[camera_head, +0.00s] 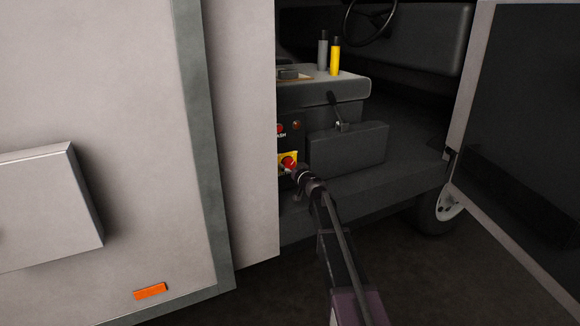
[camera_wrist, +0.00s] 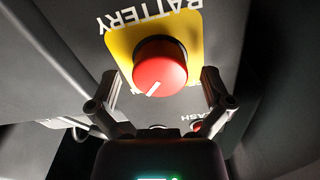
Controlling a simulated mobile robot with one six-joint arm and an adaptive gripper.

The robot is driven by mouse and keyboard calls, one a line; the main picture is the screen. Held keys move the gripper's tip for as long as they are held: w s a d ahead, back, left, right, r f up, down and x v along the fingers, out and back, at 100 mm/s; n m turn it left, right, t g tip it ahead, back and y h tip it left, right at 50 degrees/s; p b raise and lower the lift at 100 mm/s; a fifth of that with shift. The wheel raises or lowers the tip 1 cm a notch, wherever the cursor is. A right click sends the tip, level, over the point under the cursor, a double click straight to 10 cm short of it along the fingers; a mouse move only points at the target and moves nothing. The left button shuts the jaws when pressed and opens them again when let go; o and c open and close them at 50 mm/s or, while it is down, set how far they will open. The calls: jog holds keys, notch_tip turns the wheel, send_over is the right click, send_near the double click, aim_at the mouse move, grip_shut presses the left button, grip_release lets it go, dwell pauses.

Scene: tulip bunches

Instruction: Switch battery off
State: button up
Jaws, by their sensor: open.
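The battery switch is a round red knob (camera_wrist: 160,66) with a white mark, on a yellow plate (camera_wrist: 122,45) lettered "BATTERY", upside down in the wrist view. The knob also shows in the head view (camera_head: 287,161), on the dark panel beside the pale vehicle wall. My gripper (camera_wrist: 161,80) is open, with one finger on each side of the knob. Gaps show between the fingers and the knob, and I cannot see any contact. In the head view my gripper (camera_head: 297,171) is just right of the knob and partly covers the plate.
A smaller red button (camera_head: 280,129) sits above the knob. A grey box (camera_head: 350,150) and a lever (camera_head: 336,108) are to the right. The pale wall (camera_head: 254,130) is close on the left; an open door (camera_head: 525,120) is at right.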

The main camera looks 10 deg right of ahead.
jog(key=shift+w, duration=0.25)
jog(key=c, duration=1.1)
jog(key=shift+c, duration=0.2)
